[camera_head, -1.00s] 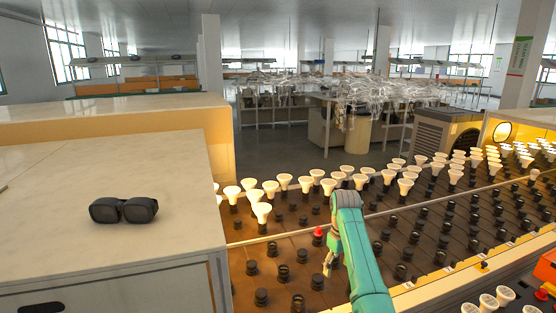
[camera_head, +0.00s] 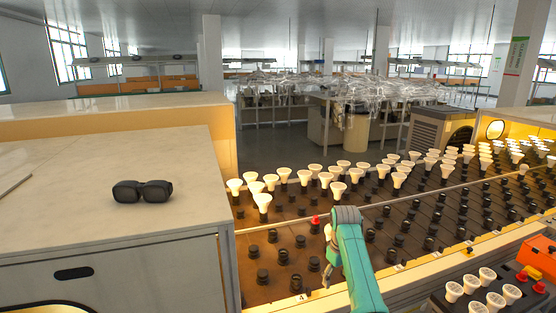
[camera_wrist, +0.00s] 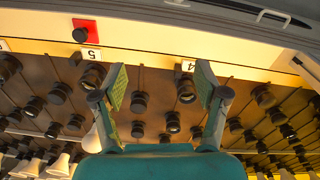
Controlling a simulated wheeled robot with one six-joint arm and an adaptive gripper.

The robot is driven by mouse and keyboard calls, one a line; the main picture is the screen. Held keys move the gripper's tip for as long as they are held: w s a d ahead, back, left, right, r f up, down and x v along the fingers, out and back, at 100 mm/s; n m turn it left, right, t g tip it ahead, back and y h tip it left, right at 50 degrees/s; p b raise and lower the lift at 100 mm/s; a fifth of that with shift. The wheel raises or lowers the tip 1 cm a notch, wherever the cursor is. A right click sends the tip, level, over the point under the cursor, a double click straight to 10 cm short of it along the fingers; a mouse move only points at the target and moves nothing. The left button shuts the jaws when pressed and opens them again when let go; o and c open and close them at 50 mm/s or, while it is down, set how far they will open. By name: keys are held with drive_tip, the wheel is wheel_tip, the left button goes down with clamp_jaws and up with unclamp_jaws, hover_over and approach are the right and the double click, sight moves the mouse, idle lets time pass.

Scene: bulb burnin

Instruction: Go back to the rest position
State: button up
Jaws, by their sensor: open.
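My gripper (camera_wrist: 160,90) is open in the wrist view, its two padded fingers wide apart with nothing between them. Black sockets (camera_wrist: 140,101) on the brown board show beyond and between the fingers. In the head view my teal arm reaches over the near part of the socket board (camera_head: 275,290), and the fingers are mostly hidden by the arm. White bulbs (camera_head: 263,202) stand in sockets in rows on the board. A white bulb shape (camera_wrist: 92,140) is partly hidden behind the left finger in the wrist view.
A pale cabinet (camera_head: 90,235) with dark goggles (camera_head: 142,191) on it stands at the left. A tray of bulbs (camera_head: 487,302) and an orange box (camera_head: 540,258) are at the lower right.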

drive_tip(key=s+f+t, duration=0.1)
drive_tip(key=s+f, duration=0.3)
drive_tip(key=f, duration=0.4)
drive_tip(key=s+f+m+t, duration=0.1)
drive_tip(key=s+f, duration=0.3)
drive_tip(key=f, duration=0.4)
drive_tip(key=s+f+t, duration=0.2)
drive_tip(key=s+f, duration=0.2)
drive_tip(key=f, duration=0.3)
drive_tip(key=s+f+m+t, duration=0.15)
drive_tip(key=s+f, duration=0.25)
drive_tip(key=s, duration=0.6)
drive_tip(key=s+f+t, duration=0.2)
drive_tip(key=s+f, duration=0.2)
drive_tip(key=s, duration=0.6)
drive_tip(key=s+r+m+t, duration=0.15)
drive_tip(key=s+r, duration=0.35)
drive_tip(key=s, duration=0.5)
drive_tip(key=s+r+t, duration=0.2)
drive_tip(key=s+r, duration=0.3)
drive_tip(key=s, duration=0.6)
drive_tip(key=s+r+t, duration=0.1)
drive_tip(key=s+r, duration=0.5)
drive_tip(key=r, duration=0.5)
drive_tip(key=s+r+m+t, duration=0.1)
drive_tip(key=s+r+t, duration=0.1)
drive_tip(key=s+r, duration=0.5)
wheel_tip(320, 180, up, 4)
drive_tip(key=shift+s+f+m, duration=0.15)
drive_tip(key=shift+m, duration=0.15)
